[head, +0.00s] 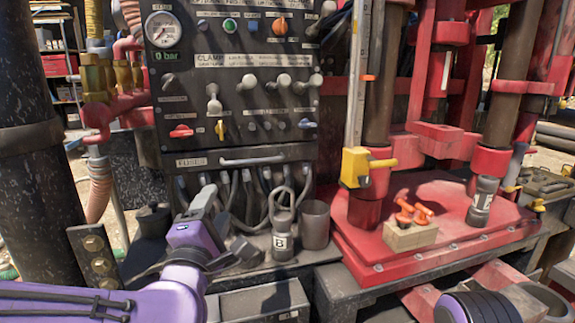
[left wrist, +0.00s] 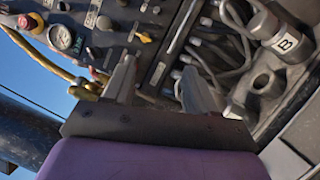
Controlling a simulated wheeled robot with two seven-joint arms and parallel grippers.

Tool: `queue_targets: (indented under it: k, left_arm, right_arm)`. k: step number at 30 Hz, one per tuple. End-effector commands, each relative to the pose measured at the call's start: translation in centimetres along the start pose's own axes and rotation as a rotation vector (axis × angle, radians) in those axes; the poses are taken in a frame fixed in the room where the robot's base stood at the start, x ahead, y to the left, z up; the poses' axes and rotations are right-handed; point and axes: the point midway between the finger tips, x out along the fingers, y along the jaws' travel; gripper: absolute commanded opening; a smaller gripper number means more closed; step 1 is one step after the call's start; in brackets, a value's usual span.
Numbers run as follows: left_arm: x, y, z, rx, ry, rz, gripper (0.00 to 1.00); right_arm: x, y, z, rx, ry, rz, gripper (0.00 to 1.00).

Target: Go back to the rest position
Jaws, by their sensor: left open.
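My left gripper (head: 228,222) reaches in from the lower left on a purple arm, in front of the lower edge of the control panel (head: 235,90). It is open, with nothing between its fingers. In the left wrist view the two grey fingers (left wrist: 158,82) stand apart, with the panel and grey cables behind them. A grey fitting marked B (head: 283,238) stands just right of the gripper, apart from it; it also shows in the left wrist view (left wrist: 284,40). My right gripper is out of the picture; only a purple part of my right arm shows at the bottom right.
A grey cup (head: 315,224) stands beside the B fitting. On the red platform (head: 385,262) are a wooden block (head: 409,236) with orange-handled pieces and a fitting marked E (head: 482,201). A yellow clamp (head: 356,167) sits on a vertical ruler. A thick black pipe (head: 35,170) stands at left.

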Motion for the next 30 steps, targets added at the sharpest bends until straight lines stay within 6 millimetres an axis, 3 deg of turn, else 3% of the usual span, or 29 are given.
queue_targets:
  k: [5, 8, 12, 15, 19, 21, 24, 27, 30]
  left_arm:
    - [-1.1, -9.4, -2.2, 0.24, -0.002, -0.228, 0.57]
    - [-3.5, -16.5, -4.7, 0.417, -0.018, -0.415, 0.57]
    - [-10.2, -26.2, -9.8, 0.673, -0.068, -0.725, 0.57]
    - [-16.6, -31.1, -14.0, 0.838, -0.121, -0.949, 0.57]
    - [-26.2, -34.5, -19.6, 1.023, -0.194, -1.23, 0.57]
    - [-30.9, -35.0, -22.2, 1.097, -0.226, -1.357, 0.57]
    - [-36.0, -34.7, -24.7, 1.177, -0.271, -1.485, 0.57]
    - [-39.1, -34.9, -25.2, 1.204, -0.319, -1.552, 0.57]
    - [-40.0, -35.1, -25.0, 1.197, -0.33, -1.571, 0.57]
  right_arm:
    - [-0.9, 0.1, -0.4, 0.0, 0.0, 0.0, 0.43]
    - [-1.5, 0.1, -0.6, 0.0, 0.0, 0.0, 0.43]
    - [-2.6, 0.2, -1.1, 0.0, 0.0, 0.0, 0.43]
    - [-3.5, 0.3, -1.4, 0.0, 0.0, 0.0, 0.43]
    - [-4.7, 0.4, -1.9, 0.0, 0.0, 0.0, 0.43]
    - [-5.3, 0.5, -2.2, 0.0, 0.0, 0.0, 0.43]
    - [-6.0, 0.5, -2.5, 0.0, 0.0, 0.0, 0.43]
    - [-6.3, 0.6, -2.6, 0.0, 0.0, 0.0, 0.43]
    - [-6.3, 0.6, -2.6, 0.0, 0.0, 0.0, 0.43]
